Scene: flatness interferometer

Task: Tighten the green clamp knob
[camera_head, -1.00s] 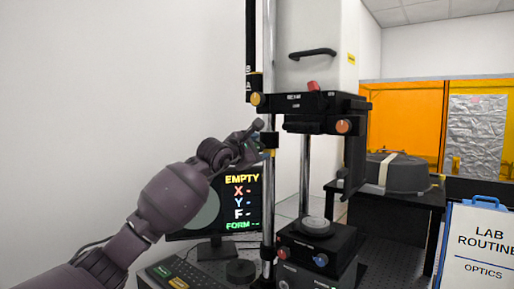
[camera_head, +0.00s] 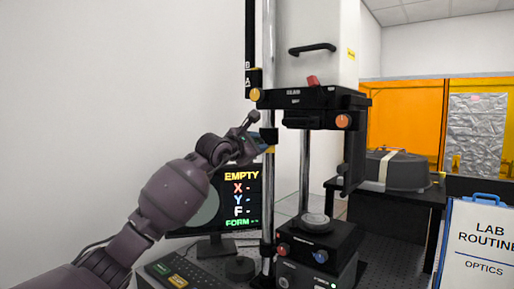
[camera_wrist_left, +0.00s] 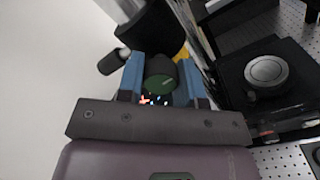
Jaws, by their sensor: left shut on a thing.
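The dark green clamp knob (camera_wrist_left: 161,82) sits between the two blue fingers of my left gripper (camera_wrist_left: 160,76) in the left wrist view, with a finger on each side. The gripper is shut on it. In the head view my left gripper (camera_head: 262,142) is at the vertical post (camera_head: 268,185) of the instrument, just above the monitor, and its wrist and fingers largely hide the knob. A short dark rod with a rounded end (camera_head: 253,117) stands out above the gripper. My right gripper is not in view.
The instrument's upper stage (camera_head: 315,98) carries orange and yellow knobs. Below is a base with a round grey disc (camera_head: 314,221). A monitor (camera_head: 237,198) stands behind my forearm. A dark bench (camera_head: 405,207) and an OPTICS sign (camera_head: 482,240) are on the right.

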